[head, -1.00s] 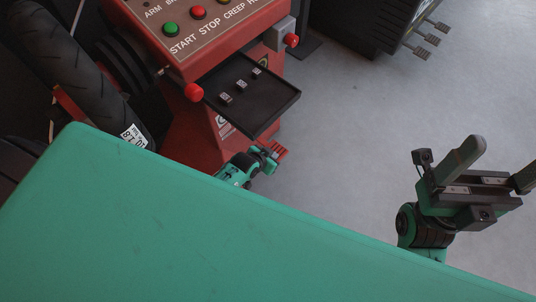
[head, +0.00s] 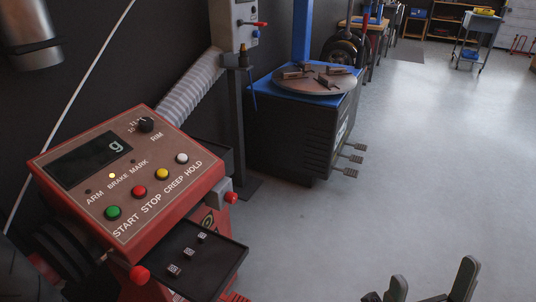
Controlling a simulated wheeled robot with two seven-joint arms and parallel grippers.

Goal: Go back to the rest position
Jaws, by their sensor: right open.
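My right gripper (head: 431,284) shows at the bottom right edge of the head view. Its two dark fingers stand apart with nothing between them, and the rest of it is cut off by the frame. It is over bare floor, clear of the machines. My left gripper is out of view.
A red wheel balancer (head: 128,185) with coloured buttons stands at the left. Its black tray (head: 200,268) holds small weights. A tyre changer (head: 290,130) with a round turntable and pedals stands behind. A blue cart (head: 478,40) is far right. The grey floor (head: 420,170) is clear.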

